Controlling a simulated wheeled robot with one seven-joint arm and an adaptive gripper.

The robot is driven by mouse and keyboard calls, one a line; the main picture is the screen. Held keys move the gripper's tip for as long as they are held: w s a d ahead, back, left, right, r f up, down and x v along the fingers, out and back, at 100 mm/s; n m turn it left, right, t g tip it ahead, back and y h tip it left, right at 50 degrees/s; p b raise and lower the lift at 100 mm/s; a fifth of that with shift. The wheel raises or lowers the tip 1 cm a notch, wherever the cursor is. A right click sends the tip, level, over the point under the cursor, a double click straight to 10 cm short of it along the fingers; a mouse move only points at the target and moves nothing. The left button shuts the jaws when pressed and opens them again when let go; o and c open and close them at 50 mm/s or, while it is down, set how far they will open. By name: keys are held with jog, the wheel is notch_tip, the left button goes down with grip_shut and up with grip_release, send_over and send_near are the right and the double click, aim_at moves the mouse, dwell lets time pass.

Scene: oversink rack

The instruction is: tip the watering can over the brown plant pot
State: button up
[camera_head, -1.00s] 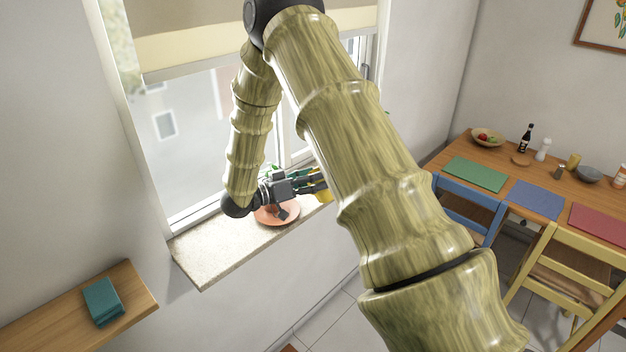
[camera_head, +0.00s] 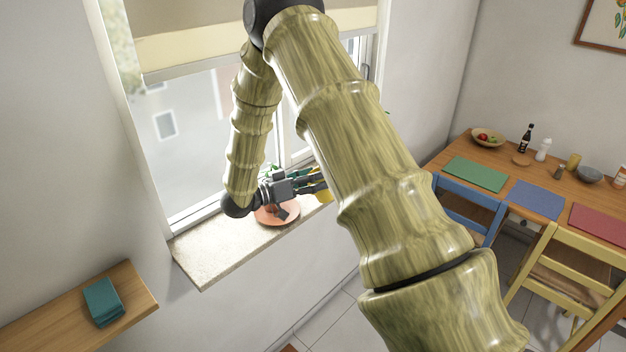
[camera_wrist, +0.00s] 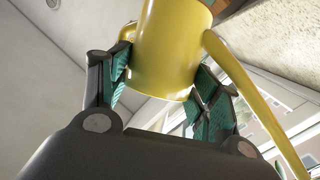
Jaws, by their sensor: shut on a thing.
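The yellow watering can (camera_wrist: 168,50) is between the two fingers of my gripper (camera_wrist: 160,95) in the wrist view. The fingers' green pads press on both sides of it. Its long spout (camera_wrist: 258,105) runs down to the right in that picture. In the head view my gripper (camera_head: 318,184) is over the window sill, and only a small bit of the yellow can (camera_head: 324,196) shows beside my arm. A reddish-brown round dish (camera_head: 284,217) sits on the sill below the gripper. I cannot make out a brown pot for certain; a brown edge (camera_wrist: 226,9) shows behind the can.
The pale stone sill (camera_head: 212,252) is bare at its left end. The window (camera_head: 190,130) is close behind my gripper. A wooden shelf (camera_head: 50,318) with a folded teal cloth (camera_head: 103,301) is at lower left. A dining table (camera_head: 540,178) with chairs stands at right.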

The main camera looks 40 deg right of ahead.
aim_at(314, 194)
jog(key=shift+w+a+r+n+h+p, duration=0.15)
jog(key=shift+w+r+n+h+p, duration=0.1)
jog(key=shift+r+n+h+p, duration=0.4)
dwell(3.2)
jog(key=shift+m+y, duration=0.25)
jog(key=shift+s+d+f+m+y+b, duration=0.15)
jog(key=shift+f+m+y+b, duration=0.15)
jog(key=shift+f, duration=0.25)
jog(key=shift+s+d+f+m+y+b, duration=0.1)
jog(key=shift+s+f+m+y+b, duration=0.1)
jog(key=shift+f+m+y, duration=0.25)
jog(key=shift+s+d+f+m+y+b, duration=0.1)
jog(key=shift+f+m+y+b, duration=0.15)
jog(key=shift+f, duration=0.4)
jog(key=shift+f+t, duration=0.1)
jog(key=shift+t, duration=0.2)
jog(key=shift+f, duration=0.15)
jog(key=shift+f+m+y, duration=0.2)
jog(key=shift+m+y, duration=0.2)
jog(key=shift+m, duration=0.1)
jog(key=shift+s+f+b, duration=0.1)
jog(key=shift+f+b, duration=0.05)
jog(key=shift+b, duration=0.25)
jog(key=shift+b, duration=0.35)
jog(key=shift+a+b, duration=0.1)
jog(key=shift+b, duration=0.35)
